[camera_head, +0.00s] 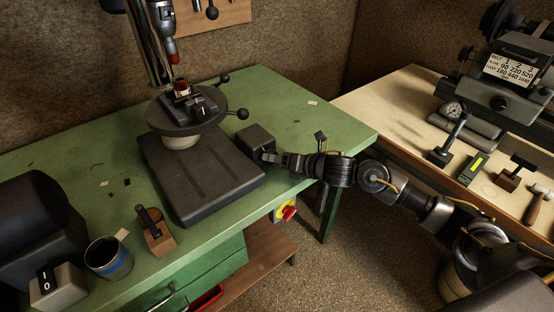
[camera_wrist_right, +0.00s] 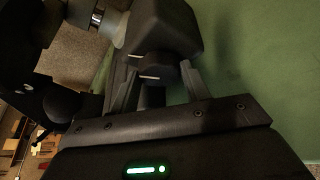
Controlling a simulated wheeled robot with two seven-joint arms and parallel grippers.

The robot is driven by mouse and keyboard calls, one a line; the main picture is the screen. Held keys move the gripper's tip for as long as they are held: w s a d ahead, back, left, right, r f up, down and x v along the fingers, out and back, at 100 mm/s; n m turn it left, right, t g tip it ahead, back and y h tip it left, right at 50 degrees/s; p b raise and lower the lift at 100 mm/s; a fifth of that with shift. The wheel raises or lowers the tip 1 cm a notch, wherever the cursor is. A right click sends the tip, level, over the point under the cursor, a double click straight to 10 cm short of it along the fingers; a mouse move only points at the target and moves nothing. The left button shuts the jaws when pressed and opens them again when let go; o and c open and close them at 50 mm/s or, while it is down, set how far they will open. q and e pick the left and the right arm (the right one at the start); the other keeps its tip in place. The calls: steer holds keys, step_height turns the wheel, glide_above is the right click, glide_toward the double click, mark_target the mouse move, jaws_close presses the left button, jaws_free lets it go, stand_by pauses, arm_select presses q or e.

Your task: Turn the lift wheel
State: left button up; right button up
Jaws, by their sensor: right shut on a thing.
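The drill press stands on the green bench, with its dark base (camera_head: 205,180), round table (camera_head: 170,125) and a dark box (camera_head: 257,138) at the base's right rear corner. My right gripper (camera_head: 270,157) reaches in from the right to this box's right side. In the right wrist view, its two fingers (camera_wrist_right: 160,88) are shut on a dark part (camera_wrist_right: 152,97) below the box (camera_wrist_right: 165,30). This part appears to be the lift wheel; my fingers hide most of it in both views. Two short white marks show near it. My left gripper is not in view.
Two black-knobbed handles (camera_head: 241,114) stick out by the round table. A blue-banded cup (camera_head: 108,258), a wooden block tool (camera_head: 155,232) and a switch box (camera_head: 56,287) sit at the front left. A pale bench (camera_head: 400,100) with gauges and tools stands at right.

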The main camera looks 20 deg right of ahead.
steer(key=shift+f+m+b, duration=0.3)
steer(key=shift+f+b, duration=0.05)
steer(key=shift+b, duration=0.1)
steer(key=shift+r+y, duration=0.1)
steer(key=shift+y, duration=0.3)
steer(key=shift+r+m, duration=0.15)
steer(key=shift+m, duration=0.15)
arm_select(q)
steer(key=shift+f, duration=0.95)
arm_select(e)
steer(key=o, duration=1)
steer(key=shift+d, duration=0.1)
arm_select(q)
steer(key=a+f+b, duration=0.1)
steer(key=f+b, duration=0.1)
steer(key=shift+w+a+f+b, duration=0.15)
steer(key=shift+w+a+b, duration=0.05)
steer(key=shift+b, duration=0.15)
arm_select(e)
steer(key=v, duration=1)
steer(key=shift+s+d, duration=0.2)
steer(key=shift+s, duration=0.1)
